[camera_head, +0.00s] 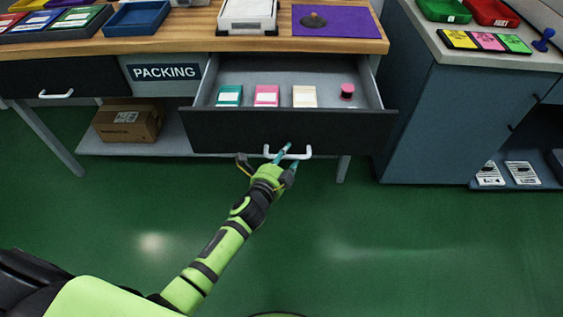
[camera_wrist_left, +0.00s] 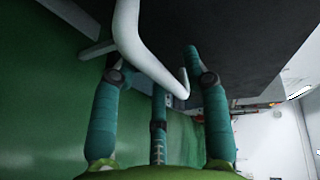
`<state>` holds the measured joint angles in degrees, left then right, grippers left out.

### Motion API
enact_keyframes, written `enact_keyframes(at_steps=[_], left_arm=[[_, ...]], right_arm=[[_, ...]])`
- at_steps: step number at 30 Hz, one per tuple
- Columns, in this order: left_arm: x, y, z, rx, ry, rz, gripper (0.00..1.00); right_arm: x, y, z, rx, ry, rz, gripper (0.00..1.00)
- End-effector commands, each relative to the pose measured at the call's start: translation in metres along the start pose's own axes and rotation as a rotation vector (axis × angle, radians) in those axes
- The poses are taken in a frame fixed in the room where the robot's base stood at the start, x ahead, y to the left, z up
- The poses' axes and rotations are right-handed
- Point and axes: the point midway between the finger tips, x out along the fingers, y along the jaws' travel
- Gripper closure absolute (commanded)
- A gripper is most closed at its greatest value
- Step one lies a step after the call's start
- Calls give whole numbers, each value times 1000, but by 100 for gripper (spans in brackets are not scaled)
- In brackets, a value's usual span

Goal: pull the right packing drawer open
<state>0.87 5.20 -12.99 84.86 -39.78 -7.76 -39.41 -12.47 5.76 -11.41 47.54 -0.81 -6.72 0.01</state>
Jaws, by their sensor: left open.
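The right packing drawer (camera_head: 235,130) stands pulled out from under the wooden bench, its dark front facing me. Inside lie a teal box (camera_head: 229,96), a pink box (camera_head: 266,96), a cream box (camera_head: 304,97) and a dark pink round item (camera_head: 347,91). Its white handle (camera_head: 300,153) is on the front. My left gripper (camera_head: 277,157) is at the left part of this handle. In the left wrist view the white handle (camera_wrist_left: 140,48) passes between the spread teal fingers (camera_wrist_left: 158,95); contact is not clear. My right gripper is not in view.
The left drawer (camera_head: 80,78) is shut. A cardboard box (camera_head: 128,120) sits on the lower shelf. The bench top (camera_head: 190,30) holds trays and a purple mat (camera_head: 340,22). A blue-grey cabinet (camera_head: 420,120) stands to the right. The green floor in front is clear.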

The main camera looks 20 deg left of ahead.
Motion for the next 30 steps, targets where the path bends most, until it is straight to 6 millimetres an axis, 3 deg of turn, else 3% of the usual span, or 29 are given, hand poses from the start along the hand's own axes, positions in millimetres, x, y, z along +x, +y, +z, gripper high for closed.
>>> enact_keyframes(at_steps=[5, 12, 18, 30], left_arm=[[-21, 2, 0, 1, 0, 3, 54], [-72, 2, 0, -1, 0, 4, 54], [-105, 1, 0, -2, -1, 3, 54], [-118, 0, 0, -1, -1, 0, 54]], right_arm=[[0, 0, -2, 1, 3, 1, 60], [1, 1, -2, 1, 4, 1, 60], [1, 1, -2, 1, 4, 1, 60], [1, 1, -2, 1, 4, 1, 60]])
